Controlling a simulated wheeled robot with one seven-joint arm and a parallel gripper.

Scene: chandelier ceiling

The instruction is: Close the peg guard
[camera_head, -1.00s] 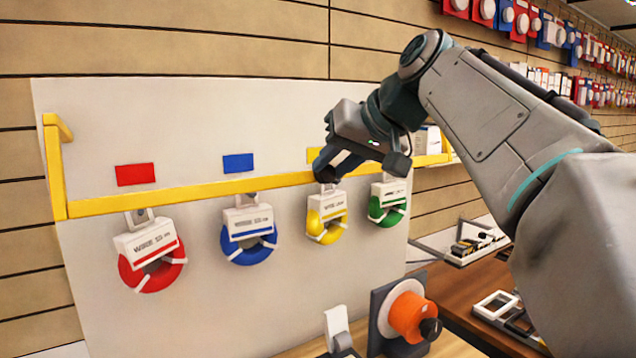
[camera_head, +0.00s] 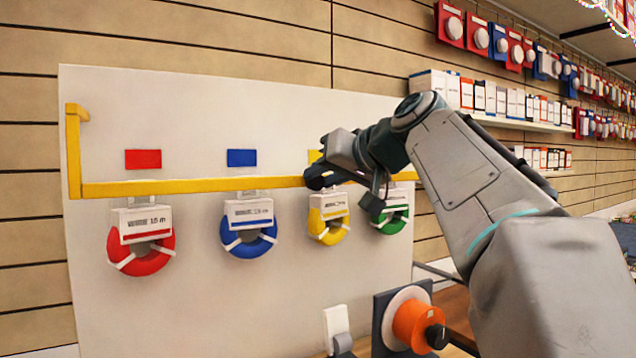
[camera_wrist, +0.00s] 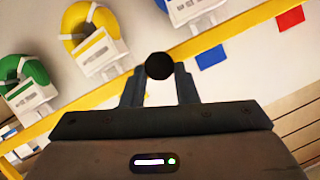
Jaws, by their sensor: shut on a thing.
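The peg guard (camera_head: 200,186) is a long yellow bar across the white board, with an upright yellow arm at its left end. It runs just above the wire packs and also shows in the wrist view (camera_wrist: 226,32). My gripper (camera_head: 322,178) is at the bar near the yellow pack. In the wrist view its fingers (camera_wrist: 158,72) are shut on a round black knob (camera_wrist: 158,66) that lies over the bar. How the knob joins the bar is hidden. My gripper and arm hide part of the bar in the head view.
Red (camera_head: 140,263), blue (camera_head: 249,248), yellow (camera_head: 326,236) and green (camera_head: 393,224) wire coils hang below the bar. Red (camera_head: 143,159) and blue (camera_head: 241,157) patches are above it. Shelf goods are at right.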

